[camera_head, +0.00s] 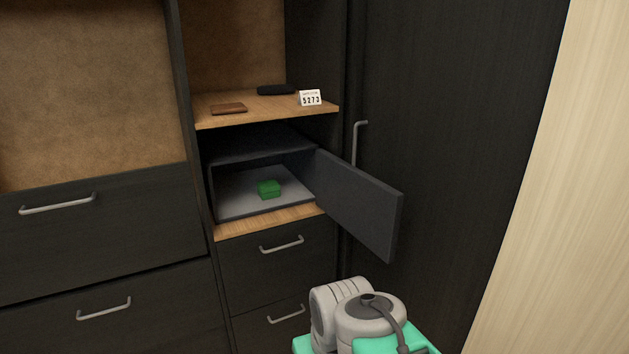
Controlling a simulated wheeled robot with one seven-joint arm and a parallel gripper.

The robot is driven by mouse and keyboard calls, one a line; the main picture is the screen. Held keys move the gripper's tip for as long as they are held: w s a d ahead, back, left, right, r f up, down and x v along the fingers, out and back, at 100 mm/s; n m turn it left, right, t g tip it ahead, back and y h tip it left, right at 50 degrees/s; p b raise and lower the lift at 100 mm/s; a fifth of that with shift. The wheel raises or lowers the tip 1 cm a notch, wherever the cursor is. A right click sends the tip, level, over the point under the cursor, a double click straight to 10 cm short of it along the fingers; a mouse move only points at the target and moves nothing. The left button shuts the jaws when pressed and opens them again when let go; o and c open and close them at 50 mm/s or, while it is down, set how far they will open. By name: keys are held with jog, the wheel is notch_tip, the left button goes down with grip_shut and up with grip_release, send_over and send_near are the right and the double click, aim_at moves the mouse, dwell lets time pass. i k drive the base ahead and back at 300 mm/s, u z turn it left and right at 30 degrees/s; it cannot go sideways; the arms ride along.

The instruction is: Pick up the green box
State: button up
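The green box (269,189) is small and sits on the grey floor of an open safe (226,212), in the cabinet niche near the picture's middle. The safe's dark door (358,203) is swung open to the right and does not cover the box. My arm shows only in part at the bottom right of the head view, lower than the safe and apart from it. My gripper cannot be made out in this view.
A wooden shelf (262,108) above the safe holds a brown wallet-like item (229,109), a dark case (276,90) and a white number card (311,98). Drawers with metal handles (282,244) are below. A tall dark door panel (450,130) stands at right.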

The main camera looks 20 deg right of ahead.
aim_at(269, 189)
jog(key=z, duration=0.3)
jog(key=i, duration=0.85)
jog(key=u, duration=0.45)
jog(key=i, duration=0.75)
jog(key=u, duration=0.65)
